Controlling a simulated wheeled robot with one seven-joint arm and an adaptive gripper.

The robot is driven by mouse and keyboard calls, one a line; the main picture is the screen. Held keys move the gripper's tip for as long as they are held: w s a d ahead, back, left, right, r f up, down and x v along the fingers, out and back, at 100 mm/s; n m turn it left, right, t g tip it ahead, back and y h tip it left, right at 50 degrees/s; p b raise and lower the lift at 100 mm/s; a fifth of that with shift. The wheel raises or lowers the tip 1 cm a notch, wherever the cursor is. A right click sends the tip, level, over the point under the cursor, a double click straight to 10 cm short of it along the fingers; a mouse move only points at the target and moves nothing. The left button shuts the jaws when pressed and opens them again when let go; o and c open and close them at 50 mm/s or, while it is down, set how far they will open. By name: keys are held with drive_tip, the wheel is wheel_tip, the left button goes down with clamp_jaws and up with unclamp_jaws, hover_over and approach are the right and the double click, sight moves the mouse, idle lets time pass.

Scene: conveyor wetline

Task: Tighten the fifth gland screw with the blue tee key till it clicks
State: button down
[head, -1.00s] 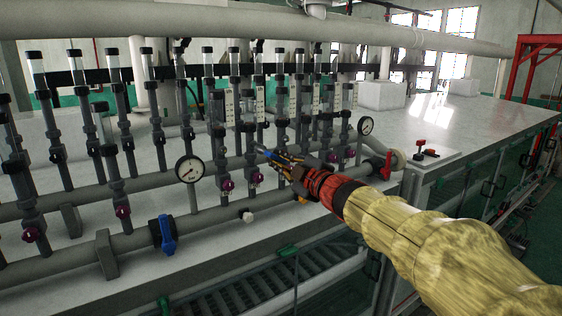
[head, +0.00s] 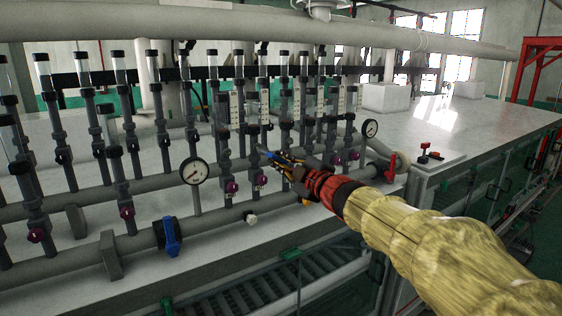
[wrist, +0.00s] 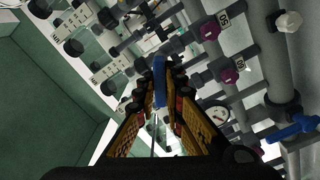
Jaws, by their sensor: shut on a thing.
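My gripper (head: 279,158) reaches in from the right toward the row of grey upright pipes. It is shut on the blue tee key (head: 268,154). In the wrist view the key's blue part (wrist: 160,84) sits between the fingertips, and a thin pale shaft shows below it. The key's far end is hard to make out against the pipes. Purple knobs (head: 232,187) sit low on the pipes near the gripper. In the wrist view two purple knobs (wrist: 228,75) stand beside number tags, right of the fingers. I cannot make out the gland screws.
A round gauge (head: 193,171) and a blue valve handle (head: 168,235) are on the lower pipes, left of the gripper. A second gauge (head: 370,128) and a red lever valve (head: 392,166) stand to the right. The white bench top (head: 470,125) is mostly clear at right.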

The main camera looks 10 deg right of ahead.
drive_tip(key=shift+x, duration=0.95)
drive_tip(key=c, duration=2.4)
unclamp_jaws()
clamp_jaws()
drive_tip(key=shift+m+p, duration=3.3)
drive_tip(key=shift+p, duration=0.15)
drive_tip(key=shift+a+m+p, duration=0.1)
drive_tip(key=shift+m+p, duration=0.25)
drive_tip(key=shift+m, duration=0.05)
drive_tip(key=shift+f+m, duration=0.1)
drive_tip(key=shift+m, duration=0.8)
drive_tip(key=shift+n+b, duration=1.2)
drive_tip(key=shift+b, duration=0.15)
